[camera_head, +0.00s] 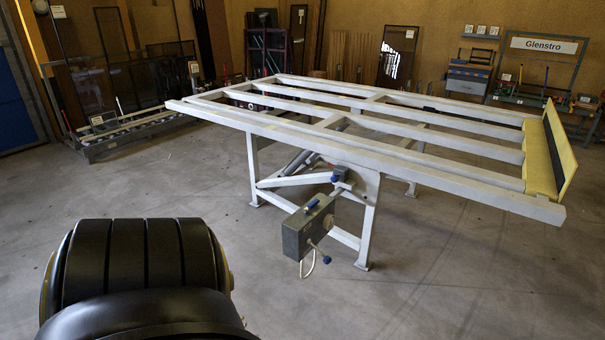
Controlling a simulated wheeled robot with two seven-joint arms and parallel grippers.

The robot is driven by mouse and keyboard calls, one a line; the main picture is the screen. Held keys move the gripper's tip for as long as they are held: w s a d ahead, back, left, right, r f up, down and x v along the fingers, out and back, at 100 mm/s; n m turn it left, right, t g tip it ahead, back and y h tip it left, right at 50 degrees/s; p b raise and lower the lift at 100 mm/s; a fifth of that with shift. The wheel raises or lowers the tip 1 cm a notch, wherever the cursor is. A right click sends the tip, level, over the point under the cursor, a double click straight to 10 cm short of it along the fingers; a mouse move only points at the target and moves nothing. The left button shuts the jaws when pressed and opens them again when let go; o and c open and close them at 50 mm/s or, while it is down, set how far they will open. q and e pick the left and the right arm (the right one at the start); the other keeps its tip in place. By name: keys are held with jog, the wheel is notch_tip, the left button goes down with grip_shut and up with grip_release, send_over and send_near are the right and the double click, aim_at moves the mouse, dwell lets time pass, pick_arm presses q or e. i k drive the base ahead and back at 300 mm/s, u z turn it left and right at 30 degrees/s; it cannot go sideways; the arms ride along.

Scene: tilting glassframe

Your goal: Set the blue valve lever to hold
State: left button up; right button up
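A white tilting frame table (420,157) stands in the middle of the room with its top roughly level. A grey control box (307,228) is mounted at its near side. A small blue handle (312,205) sits on the top edge of the box. Another blue part (338,174) is on the frame above the box. I cannot tell for sure which of these is the valve lever, and its setting markings are not readable. Neither gripper is in view.
A yellow ledge (564,150) stands up at the table's right end. A white hose or cable (308,268) hangs below the box. The grey floor (440,285) in front of the table is clear. Racks and panels line the back wall, with a low rack (120,130) at the left.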

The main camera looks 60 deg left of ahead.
aim_at(327, 260)
jog(key=k, duration=0.45)
jog(key=u, duration=0.8)
